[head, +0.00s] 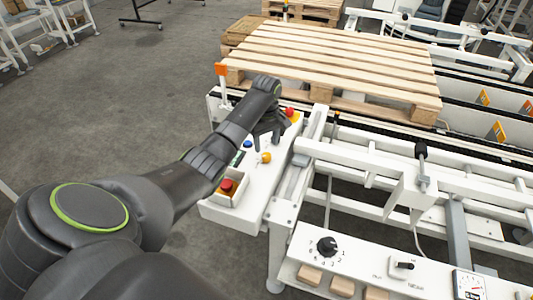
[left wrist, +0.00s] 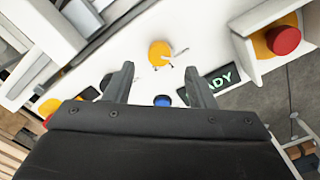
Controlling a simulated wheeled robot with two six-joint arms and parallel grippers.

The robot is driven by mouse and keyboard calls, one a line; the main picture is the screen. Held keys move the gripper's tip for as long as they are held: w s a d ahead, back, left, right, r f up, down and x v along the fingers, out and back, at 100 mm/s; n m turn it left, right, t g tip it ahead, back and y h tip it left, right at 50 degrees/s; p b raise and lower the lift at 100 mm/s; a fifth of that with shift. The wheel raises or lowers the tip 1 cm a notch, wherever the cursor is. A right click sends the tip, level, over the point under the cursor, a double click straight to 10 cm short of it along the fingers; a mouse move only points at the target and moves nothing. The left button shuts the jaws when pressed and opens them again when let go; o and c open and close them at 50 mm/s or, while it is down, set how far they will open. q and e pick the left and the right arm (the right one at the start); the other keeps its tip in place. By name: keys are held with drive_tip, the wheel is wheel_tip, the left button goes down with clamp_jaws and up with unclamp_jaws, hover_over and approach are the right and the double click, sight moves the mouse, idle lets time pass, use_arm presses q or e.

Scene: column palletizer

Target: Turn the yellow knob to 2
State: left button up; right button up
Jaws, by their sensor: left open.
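The yellow knob (head: 266,157) sits on the white control panel (head: 262,187), just in front of my left gripper (head: 268,132). In the left wrist view the yellow knob (left wrist: 159,53) is a round disc with a pale pointer toward the right and small dark marks around it. Its numbers are too small to read. My left gripper (left wrist: 158,76) is open and empty. Its two fingertips are apart, with the knob a little beyond the gap between them. My right gripper is not in view.
A blue button (left wrist: 162,100) and a green-lit display (left wrist: 208,82) are close by the fingers. A red button in a raised box (head: 227,186) and another red button (head: 291,114) flank them. A black numbered dial (head: 327,246) and a wooden pallet (head: 330,60) stand nearby.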

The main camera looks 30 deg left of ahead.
sight(267, 155)
use_arm(q)
wheel_tip(267, 155, down, 4)
drive_tip(key=shift+f, duration=0.7)
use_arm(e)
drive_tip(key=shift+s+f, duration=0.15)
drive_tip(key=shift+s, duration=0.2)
use_arm(q)
drive_tip(key=c, duration=1)
drive_tip(key=shift+o, duration=0.2)
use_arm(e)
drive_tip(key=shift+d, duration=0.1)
use_arm(q)
drive_tip(key=shift+r, duration=0.1)
